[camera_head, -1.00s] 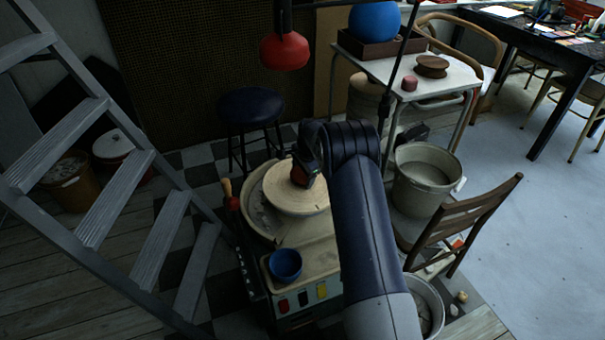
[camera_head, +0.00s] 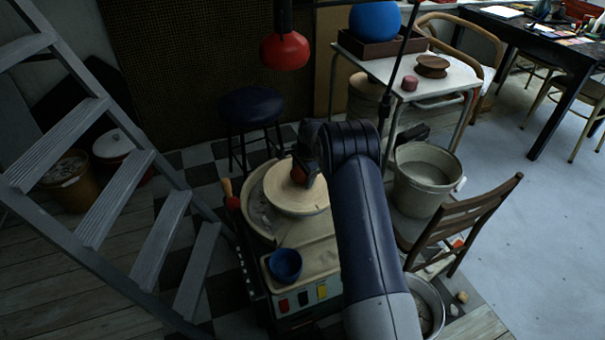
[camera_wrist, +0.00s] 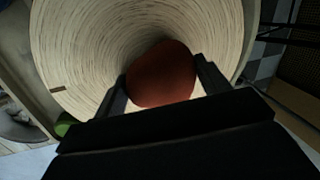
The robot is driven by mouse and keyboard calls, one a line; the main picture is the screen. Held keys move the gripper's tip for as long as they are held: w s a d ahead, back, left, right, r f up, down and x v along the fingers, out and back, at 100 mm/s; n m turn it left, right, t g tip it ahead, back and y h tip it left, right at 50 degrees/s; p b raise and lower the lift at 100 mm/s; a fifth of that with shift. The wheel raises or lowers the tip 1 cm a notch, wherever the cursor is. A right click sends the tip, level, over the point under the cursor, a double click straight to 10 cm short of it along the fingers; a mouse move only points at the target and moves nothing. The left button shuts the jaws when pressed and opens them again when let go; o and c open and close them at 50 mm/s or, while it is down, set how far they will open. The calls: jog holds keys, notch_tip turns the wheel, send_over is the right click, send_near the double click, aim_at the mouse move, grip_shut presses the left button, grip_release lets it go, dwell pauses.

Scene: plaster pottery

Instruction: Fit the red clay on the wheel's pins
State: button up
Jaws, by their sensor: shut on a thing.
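The red clay (camera_wrist: 162,74) is a rounded dark-red lump between my gripper's two black fingers (camera_wrist: 160,88) in the wrist view. My gripper is shut on it. In the head view my gripper (camera_head: 303,176) is over the pale wheel disc (camera_head: 302,204), and a little of the red clay shows at the fingers. The wheel disc (camera_wrist: 75,60) fills much of the wrist view behind the clay. I cannot tell whether the clay touches the disc. No pins can be made out; the clay and gripper hide part of the disc.
A blue bowl (camera_head: 285,265) stands on the wheel's front deck. A red lamp (camera_head: 285,50) hangs behind. A grey bucket (camera_head: 425,178) and wooden chair (camera_head: 462,225) stand to the right, a ladder (camera_head: 120,195) to the left.

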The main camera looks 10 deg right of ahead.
jog(key=shift+b+x, duration=0.65)
jog(key=shift+x, duration=0.25)
dwell(0.8)
jog(key=shift+s+d, duration=0.1)
jog(key=o, duration=1.5)
jog(key=shift+c, duration=0.2)
jog(key=o, duration=0.4)
jog(key=shift+s+f, duration=0.1)
jog(key=shift+c, duration=0.2)
jog(key=shift+f, duration=0.15)
jog(key=p+v, duration=0.2)
jog(key=v, duration=0.9)
jog(key=b+x, duration=0.2)
jog(key=x, duration=0.8)
jog(key=shift+f, duration=0.35)
jog(key=shift+r, duration=0.2)
